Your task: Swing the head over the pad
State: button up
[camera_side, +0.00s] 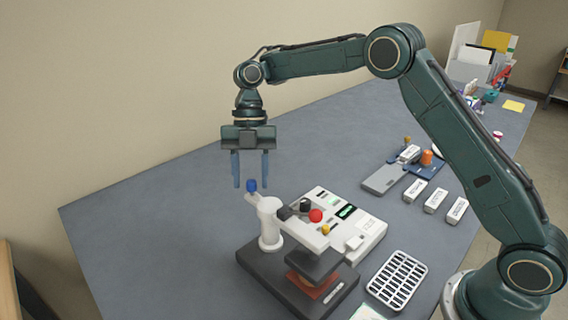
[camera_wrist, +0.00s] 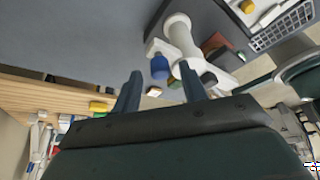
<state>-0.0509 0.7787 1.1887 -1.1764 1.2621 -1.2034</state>
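A press stands on a dark base (camera_side: 254,262) with a white post (camera_side: 269,226). A blue knob (camera_side: 251,185) tops a short white lever at the post; it also shows in the wrist view (camera_wrist: 160,67). A dark flat head (camera_side: 314,261) hangs from the white arm on the right of the post. Contact cannot be told.
A white control box (camera_side: 349,224) with a red button (camera_side: 315,215) adjoins the press. A white slotted rack (camera_side: 397,279) lies to its right. Several small white boxes and a grey-blue tray (camera_side: 384,179) lie behind. The table left of the press is clear.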

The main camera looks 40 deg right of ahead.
jog(key=shift+d, duration=0.15)
jog(key=m, duration=0.1)
jog(key=d+m+t, duration=0.1)
jog(key=m, duration=0.1)
jog(key=d+m+y, duration=0.1)
jog(key=shift+s+t, duration=0.3)
jog(key=s+d+m+t, duration=0.3)
jog(key=s+m+t, duration=0.1)
jog(key=m, duration=0.7)
jog(key=v, duration=1.4)
jog(key=s+d+m+t+h, duration=0.1)
jog(key=s+m, duration=0.7)
jog(key=s, duration=0.9)
jog(key=shift+r+m+t+h, duration=0.45)
jog(key=shift+t+h, duration=0.35)
jog(key=shift+h, duration=0.2)
jog(key=shift+s, duration=0.1)
